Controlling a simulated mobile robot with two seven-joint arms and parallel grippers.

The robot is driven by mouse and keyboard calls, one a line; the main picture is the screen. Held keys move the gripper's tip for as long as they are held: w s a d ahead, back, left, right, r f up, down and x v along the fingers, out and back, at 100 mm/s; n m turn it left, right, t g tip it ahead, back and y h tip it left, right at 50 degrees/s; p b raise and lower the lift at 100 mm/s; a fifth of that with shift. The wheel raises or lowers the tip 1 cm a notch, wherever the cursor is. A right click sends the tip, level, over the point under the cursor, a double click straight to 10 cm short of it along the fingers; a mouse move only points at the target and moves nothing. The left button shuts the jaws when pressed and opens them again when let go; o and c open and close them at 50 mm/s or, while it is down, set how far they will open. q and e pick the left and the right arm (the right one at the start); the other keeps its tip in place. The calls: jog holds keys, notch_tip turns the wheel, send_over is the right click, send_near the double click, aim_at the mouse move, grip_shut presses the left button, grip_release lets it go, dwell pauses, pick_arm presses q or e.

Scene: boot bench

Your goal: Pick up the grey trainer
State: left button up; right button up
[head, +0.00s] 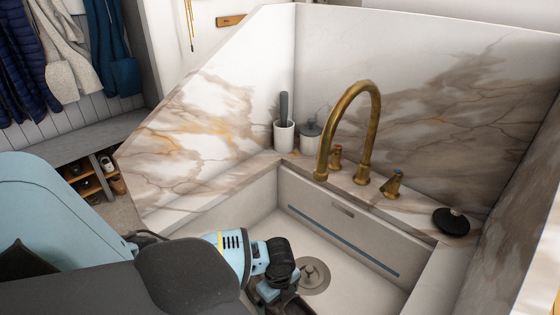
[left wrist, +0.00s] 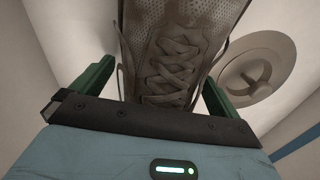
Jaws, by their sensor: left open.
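The grey trainer (left wrist: 178,55) fills the upper middle of the left wrist view, its laces and perforated upper facing the camera. It lies in the sink beside the drain (left wrist: 258,68). My left gripper (left wrist: 160,78) is open, with one green finger on each side of the trainer; I cannot tell whether either finger touches it. In the head view my left gripper (head: 280,292) reaches down into the sink (head: 238,222), left of the drain, and the trainer is mostly hidden there by my arm. My right gripper is in neither view.
A brass tap (head: 368,125) arches over the sink's back edge. A black round item (head: 451,222) sits on the right ledge. A white cup (head: 284,136) and grey pot (head: 310,138) stand in the back corner. Marble walls enclose the sink. Shoes (head: 106,163) sit in cubbies at left.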

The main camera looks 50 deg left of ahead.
pick_arm(q)
jog(key=shift+f, duration=0.2)
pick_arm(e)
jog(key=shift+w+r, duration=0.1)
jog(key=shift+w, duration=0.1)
pick_arm(q)
jog(key=c, duration=0.9)
jog(key=shift+r, duration=0.1)
